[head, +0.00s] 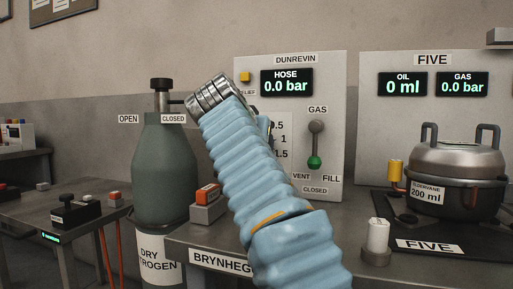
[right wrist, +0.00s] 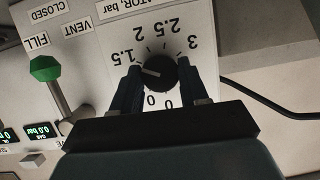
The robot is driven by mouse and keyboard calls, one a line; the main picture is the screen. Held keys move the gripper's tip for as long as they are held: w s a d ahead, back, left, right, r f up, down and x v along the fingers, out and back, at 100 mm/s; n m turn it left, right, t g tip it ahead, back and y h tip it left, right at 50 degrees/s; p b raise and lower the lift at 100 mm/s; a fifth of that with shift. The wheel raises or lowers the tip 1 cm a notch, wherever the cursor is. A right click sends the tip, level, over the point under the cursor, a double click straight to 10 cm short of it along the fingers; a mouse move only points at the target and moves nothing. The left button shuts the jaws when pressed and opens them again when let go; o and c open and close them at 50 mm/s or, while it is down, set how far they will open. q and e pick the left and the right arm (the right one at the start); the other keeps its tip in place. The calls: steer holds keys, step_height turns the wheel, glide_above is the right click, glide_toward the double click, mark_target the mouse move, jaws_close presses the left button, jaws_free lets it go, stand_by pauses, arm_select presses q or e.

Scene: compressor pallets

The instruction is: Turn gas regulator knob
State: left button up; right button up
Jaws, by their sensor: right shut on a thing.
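The black regulator knob (right wrist: 160,73) sits in a numbered dial on the light panel in the right wrist view. Its white pointer mark points left in that picture, just below the 1.5 label; a finger covers part of the scale there. My right gripper (right wrist: 158,70) has one finger on each side of the knob and is shut on it. In the head view my blue-sleeved right arm covers the knob and most of the dial (head: 281,140). The hose display (head: 287,82) reads 0.0 bar. My left gripper is not in view.
The gas lever (head: 315,145) has its green end down, beside my arm; its green tip also shows in the right wrist view (right wrist: 44,68). A dark green nitrogen cylinder (head: 162,170) stands left. A lidded pot (head: 455,170) stands right, with a white-topped post (head: 377,236) in front.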

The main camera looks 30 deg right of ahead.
stand_by(0.4)
steer(key=o, duration=1.1)
steer(key=shift+c, duration=0.2)
steer(key=v, duration=1.3)
steer(key=shift+s+a, duration=0.25)
steer(key=shift+a, duration=0.1)
steer(key=shift+r, duration=0.1)
